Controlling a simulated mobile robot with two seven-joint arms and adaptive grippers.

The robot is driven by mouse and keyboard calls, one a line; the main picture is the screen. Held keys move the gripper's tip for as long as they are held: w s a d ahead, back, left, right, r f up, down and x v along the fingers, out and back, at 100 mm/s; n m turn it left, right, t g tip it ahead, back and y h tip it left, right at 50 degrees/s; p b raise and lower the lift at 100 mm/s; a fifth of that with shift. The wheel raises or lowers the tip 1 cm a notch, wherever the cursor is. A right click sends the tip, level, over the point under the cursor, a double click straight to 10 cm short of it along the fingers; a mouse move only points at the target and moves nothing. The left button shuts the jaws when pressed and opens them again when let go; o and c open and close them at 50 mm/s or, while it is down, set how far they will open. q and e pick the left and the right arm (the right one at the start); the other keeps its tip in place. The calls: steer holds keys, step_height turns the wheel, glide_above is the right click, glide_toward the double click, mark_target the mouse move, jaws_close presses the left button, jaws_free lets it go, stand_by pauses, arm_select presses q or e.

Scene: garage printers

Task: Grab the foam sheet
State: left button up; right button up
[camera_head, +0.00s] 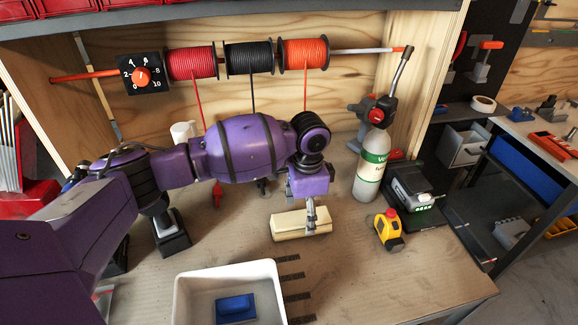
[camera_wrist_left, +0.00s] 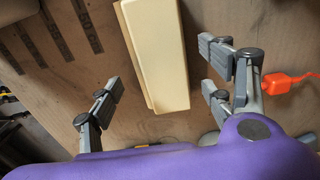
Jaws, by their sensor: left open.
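The foam sheet (camera_head: 290,226) is a pale cream, thick rectangular piece lying flat on the workbench, behind the white bin. My left gripper (camera_head: 311,212) is over its right part, pointing down, and hides a bit of it. In the left wrist view the foam sheet (camera_wrist_left: 154,45) runs up out of the top of the picture. There the left gripper (camera_wrist_left: 160,80) is open, with its fingers spread on either side of the sheet's near end. I cannot tell whether a finger touches the sheet. My right gripper is not in view.
A white bin (camera_head: 181,300) holding a blue block (camera_head: 235,308) stands in front. A gas cylinder (camera_head: 371,172), a yellow-and-red object (camera_head: 388,230) and a dark device (camera_head: 412,190) stand to the right. Filament spools (camera_head: 249,58) hang behind. Bare bench lies at front right.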

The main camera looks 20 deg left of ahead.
mark_target(304, 218)
arm_select(q)
steer(key=shift+w+f, duration=0.1)
steer(key=shift+f, duration=1.45)
steer(key=shift+c, duration=0.3)
steer(key=c, duration=1)
steer(key=shift+o, duration=0.2)
steer(key=shift+a+r, duration=0.1)
